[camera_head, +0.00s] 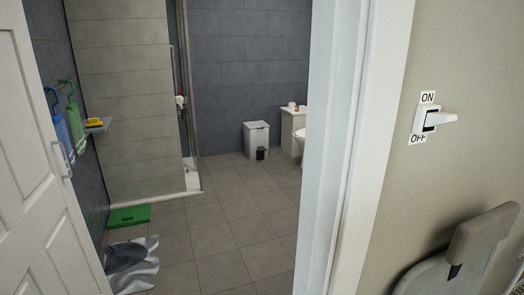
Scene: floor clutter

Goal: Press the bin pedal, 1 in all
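A white bin (256,138) stands on the tiled floor against the far dark wall, seen through the doorway. Its lid looks closed. A small black part (261,153) shows low at its front; I cannot tell whether it is the pedal or a separate thing. Neither of my grippers is in view.
An open white door (35,160) is at the left and a white door frame (345,150) at the right. A green mat (129,216) and a crumpled grey-white cloth (132,264) lie on the floor at left. The tiled floor (225,225) between is clear. A wall switch (430,120) is at right.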

